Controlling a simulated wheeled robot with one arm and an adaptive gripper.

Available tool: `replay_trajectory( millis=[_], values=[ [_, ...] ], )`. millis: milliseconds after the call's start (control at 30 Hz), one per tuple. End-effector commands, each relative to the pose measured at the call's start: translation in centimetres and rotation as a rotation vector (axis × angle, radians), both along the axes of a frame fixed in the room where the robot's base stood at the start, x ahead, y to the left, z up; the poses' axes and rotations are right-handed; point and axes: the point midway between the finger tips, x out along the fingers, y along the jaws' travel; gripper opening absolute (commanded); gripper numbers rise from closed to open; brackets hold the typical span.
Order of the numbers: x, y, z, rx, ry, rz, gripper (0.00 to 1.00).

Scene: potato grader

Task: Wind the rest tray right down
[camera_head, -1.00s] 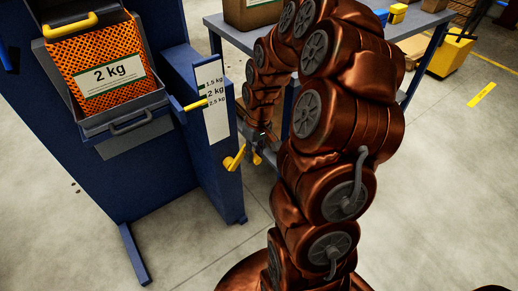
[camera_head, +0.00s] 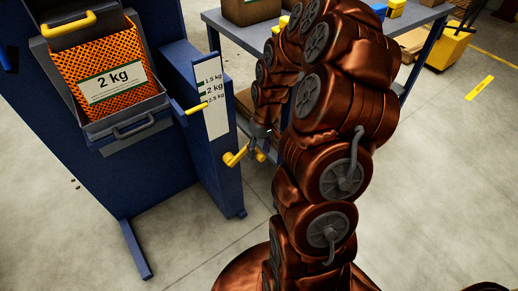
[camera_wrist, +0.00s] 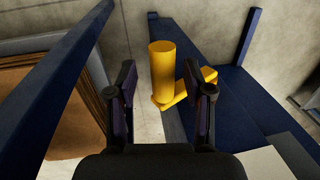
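The grey rest tray (camera_head: 150,112) is on the front of the blue machine and bears an orange mesh bag (camera_head: 118,51) labelled 2 kg. The yellow crank (camera_head: 235,157) is on the side of the blue post. In the wrist view, its upright grip (camera_wrist: 162,68) shows between the two fingers of my open gripper (camera_wrist: 159,78). The right finger overlaps the crank arm. I cannot tell whether the fingers touch the grip.
A blue-grey table (camera_head: 238,33) with a cardboard box (camera_head: 248,10) stands behind my arm. A yellow container (camera_head: 450,50) is at the upper right. A blue upright (camera_wrist: 45,75) passes left of my gripper.

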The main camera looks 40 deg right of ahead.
Motion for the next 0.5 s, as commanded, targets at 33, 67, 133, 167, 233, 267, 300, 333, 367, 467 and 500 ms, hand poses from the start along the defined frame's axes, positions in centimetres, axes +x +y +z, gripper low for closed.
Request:
replay_trajectory(
  millis=[33, 67, 133, 167, 233, 267, 300, 333, 367, 467, 500],
  values=[
    [0.0, 0.0, 0.0, 0.001, 0.001, 0.0, 0.52],
    [0.0, 0.1, 0.0, 0.001, 0.001, 0.0, 0.52],
    [0.0, 0.1, 0.0, 0.001, 0.001, 0.0, 0.52],
    [0.0, 0.1, 0.0, 0.001, 0.001, 0.0, 0.52],
    [0.0, 0.1, 0.0, 0.002, 0.002, 0.0, 0.52],
    [0.0, 0.1, 0.1, 0.002, 0.002, 0.0, 0.52],
    [0.0, 0.0, 0.3, 0.002, 0.001, 0.0, 0.52],
    [0.0, 0.0, 0.5, 0.001, 0.001, 0.0, 0.52],
    [0.0, -0.1, 0.8, 0.001, 0.001, 0.0, 0.52],
    [0.1, -0.3, 2.1, 0.001, -0.003, -0.001, 0.52],
    [0.0, -0.4, 2.7, 0.001, -0.003, -0.001, 0.52]
  ],
)
